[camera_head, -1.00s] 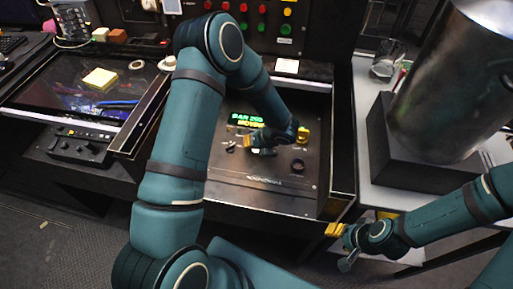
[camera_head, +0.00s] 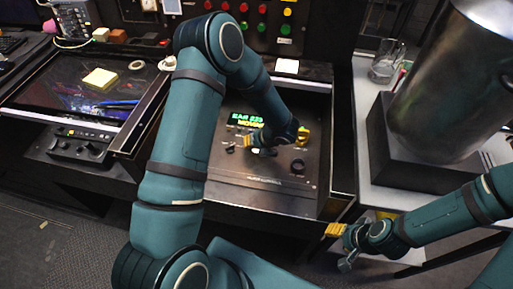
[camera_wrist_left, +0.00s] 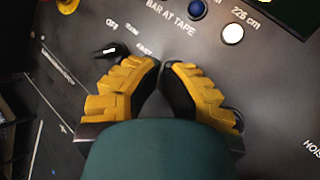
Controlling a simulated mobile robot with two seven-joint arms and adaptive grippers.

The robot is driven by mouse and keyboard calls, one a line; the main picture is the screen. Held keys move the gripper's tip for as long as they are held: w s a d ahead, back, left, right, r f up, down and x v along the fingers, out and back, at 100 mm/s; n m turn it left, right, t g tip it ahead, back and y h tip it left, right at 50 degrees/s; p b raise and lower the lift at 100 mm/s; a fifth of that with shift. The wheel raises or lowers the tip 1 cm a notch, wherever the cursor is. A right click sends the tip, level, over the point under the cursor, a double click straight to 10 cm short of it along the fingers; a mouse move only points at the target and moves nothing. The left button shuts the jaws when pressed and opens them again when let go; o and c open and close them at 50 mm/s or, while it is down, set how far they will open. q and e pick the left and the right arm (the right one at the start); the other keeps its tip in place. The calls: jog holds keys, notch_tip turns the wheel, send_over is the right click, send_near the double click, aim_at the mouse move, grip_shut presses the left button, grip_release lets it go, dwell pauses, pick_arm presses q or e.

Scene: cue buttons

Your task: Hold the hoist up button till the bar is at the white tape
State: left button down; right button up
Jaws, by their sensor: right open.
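The dark control panel (camera_head: 232,178) lies under my left gripper (camera_head: 266,150). In the left wrist view, the two yellow fingers of my left gripper (camera_wrist_left: 161,68) come together at the tips, low over the panel. A button under them is hidden, so I cannot tell whether it is pressed. The green-lettered display (camera_head: 247,120) is just beyond the gripper; its text is too small to read surely. A white round piece (camera_wrist_left: 232,34) sits by "226 cm", and a blue one (camera_wrist_left: 197,9) by "BAR AT TAPE". My right gripper (camera_head: 342,246) is open and empty. I cannot make out the bar or tape.
A black switch (camera_wrist_left: 110,50) marked OFF is left of the fingers. A black knob (camera_head: 298,166) is at the panel's right. A large metal cylinder (camera_head: 455,85) stands on a dark block at right. Red and green buttons (camera_head: 243,17) line the back.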

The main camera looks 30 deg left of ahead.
aim_at(252, 150)
pick_arm(q)
jog(key=shift+r+p, duration=0.55)
jog(key=shift+r, duration=0.25)
notch_tip(252, 150, up, 5)
jog(key=p, duration=0.3)
jog(key=shift+p, duration=0.35)
dwell(2.1)
